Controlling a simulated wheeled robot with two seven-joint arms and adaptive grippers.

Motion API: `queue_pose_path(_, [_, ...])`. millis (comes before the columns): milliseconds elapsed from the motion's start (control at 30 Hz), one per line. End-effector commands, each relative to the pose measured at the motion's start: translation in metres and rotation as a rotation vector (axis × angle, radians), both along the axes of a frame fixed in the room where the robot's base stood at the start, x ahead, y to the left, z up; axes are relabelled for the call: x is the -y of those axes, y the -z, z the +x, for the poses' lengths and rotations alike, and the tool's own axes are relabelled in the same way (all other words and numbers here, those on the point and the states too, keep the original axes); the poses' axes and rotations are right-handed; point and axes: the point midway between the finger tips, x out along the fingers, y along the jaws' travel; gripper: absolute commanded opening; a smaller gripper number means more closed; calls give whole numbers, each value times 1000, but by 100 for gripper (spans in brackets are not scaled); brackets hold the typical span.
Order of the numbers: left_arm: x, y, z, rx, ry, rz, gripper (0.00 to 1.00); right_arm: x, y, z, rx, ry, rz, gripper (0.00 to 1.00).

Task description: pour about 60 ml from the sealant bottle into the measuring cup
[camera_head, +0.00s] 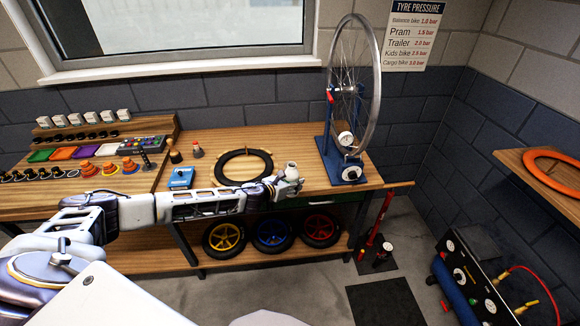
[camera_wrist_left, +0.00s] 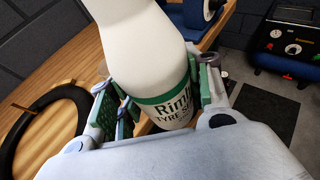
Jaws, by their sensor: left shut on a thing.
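The sealant bottle (camera_head: 292,171) is white, with a green band and a dark-lettered label that shows in the left wrist view (camera_wrist_left: 145,60). My left gripper (camera_head: 286,186) is shut around its labelled lower part, with green-padded fingers on both sides. The bottle stands roughly upright, near the workbench's front edge, right of the black tyre. Its mouth is cut off in the wrist view, and I cannot tell whether it is clear of the bench. My right gripper is not in view.
A black tyre (camera_head: 219,176) lies on the workbench, with a blue box (camera_head: 181,178) to its left. A wheel in a blue truing stand (camera_head: 330,165) stands close on the right. Small wheels (camera_head: 273,232) sit on the lower shelf. A compressor unit (camera_head: 476,280) is at far right.

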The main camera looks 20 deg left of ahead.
Motion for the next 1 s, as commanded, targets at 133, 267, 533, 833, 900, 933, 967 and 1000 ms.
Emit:
queue_pose_path(133, [-4, 14, -3, -1, 3, -1, 19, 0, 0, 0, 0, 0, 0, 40])
queue_pose_path(267, [-9, 25, -4, -1, 2, 0, 19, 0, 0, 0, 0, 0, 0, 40])
queue_pose_path(533, [-15, 38, -4, 0, -3, -1, 19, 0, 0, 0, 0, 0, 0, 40])
queue_pose_path(833, [-2, 41, -7, 2, 1, -2, 19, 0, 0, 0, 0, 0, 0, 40])
queue_pose_path(900, [-1, 42, -8, 1, -4, -1, 19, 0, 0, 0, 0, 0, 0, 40])
queue_pose_path(933, [-1, 42, -8, 1, -6, -1, 19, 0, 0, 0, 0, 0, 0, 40])
queue_pose_path(967, [-1, 42, -8, 1, -8, -1, 19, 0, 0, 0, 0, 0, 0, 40])
queue_pose_path(1000, [-1, 42, -8, 1, -12, -1, 19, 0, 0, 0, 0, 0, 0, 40])
